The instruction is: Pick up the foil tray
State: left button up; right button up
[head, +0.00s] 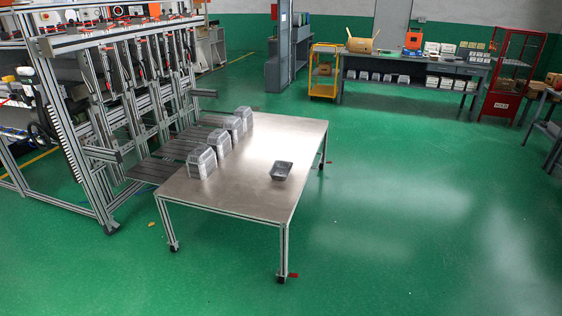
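A small dark grey foil tray (281,171) lies alone on the metal table (250,190), near its right edge. It looks open at the top and empty. It is apart from the other things on the table. Neither of my grippers shows in the head view.
Several stacks of clear or silvery trays (203,163) stand along the table's left side. An aluminium frame machine (110,110) adjoins the table at left. A workbench (410,68), a yellow cart (323,72) and a red cabinet (511,75) stand at the back. Green floor is clear at right.

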aim_at(280, 170)
jog(key=i+j, duration=0.15)
jog(key=i, duration=0.55)
jog(key=i+j, duration=0.15)
jog(key=i, duration=0.55)
jog(key=i+l+u, duration=0.3)
jog(key=i+l, duration=0.45)
jog(key=i+l+u, duration=0.25)
jog(key=i+l, duration=0.65)
